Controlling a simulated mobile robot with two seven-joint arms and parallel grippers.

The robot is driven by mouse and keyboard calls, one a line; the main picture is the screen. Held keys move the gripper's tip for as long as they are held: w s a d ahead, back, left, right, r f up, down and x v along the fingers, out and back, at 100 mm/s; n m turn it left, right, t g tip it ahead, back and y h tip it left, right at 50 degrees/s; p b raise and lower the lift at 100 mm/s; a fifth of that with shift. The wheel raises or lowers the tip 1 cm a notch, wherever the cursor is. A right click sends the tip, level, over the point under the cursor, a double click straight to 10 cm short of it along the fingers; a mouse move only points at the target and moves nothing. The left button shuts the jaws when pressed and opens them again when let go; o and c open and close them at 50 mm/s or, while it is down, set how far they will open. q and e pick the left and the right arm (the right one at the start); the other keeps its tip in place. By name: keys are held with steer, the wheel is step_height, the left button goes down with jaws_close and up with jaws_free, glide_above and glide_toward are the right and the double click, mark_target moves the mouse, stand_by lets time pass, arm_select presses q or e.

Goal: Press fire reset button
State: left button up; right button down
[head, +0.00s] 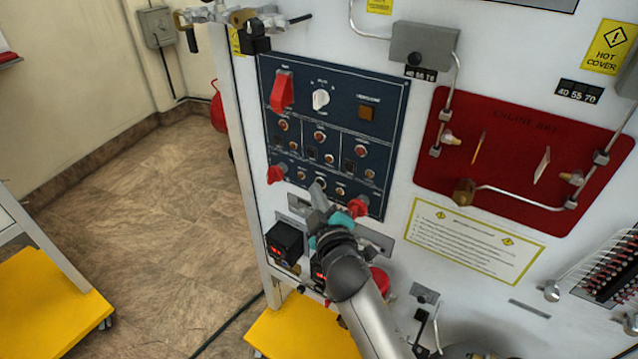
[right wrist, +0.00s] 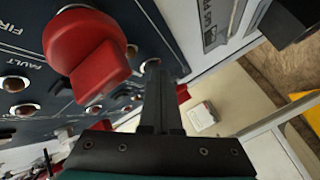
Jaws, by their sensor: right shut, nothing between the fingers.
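The dark blue control panel (head: 388,95) is on the white trainer in the head view and carries several small round buttons, among them one (head: 320,136) in the middle row. I cannot read which is the fire reset button. My right gripper (head: 317,190) is shut and empty, in front of the panel's lower part, hiding some of it. In the right wrist view its closed fingers (right wrist: 160,95) are beside a large red knob (right wrist: 92,48); round buttons (right wrist: 17,84) sit near "FIRE" and "FAULT" lettering. I cannot tell whether the fingertips touch the panel. My left gripper is not in view.
Red knobs (head: 276,174) (head: 357,207) stick out at the panel's lower corners, and a red switch (head: 281,92) at its upper left. A red plate with pipes (head: 510,150) is to the right. Open floor (head: 150,220) lies left of the trainer.

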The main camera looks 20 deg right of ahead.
stand_by(0.5)
steer(key=shift+s+a, duration=0.45)
steer(key=shift+a, duration=0.05)
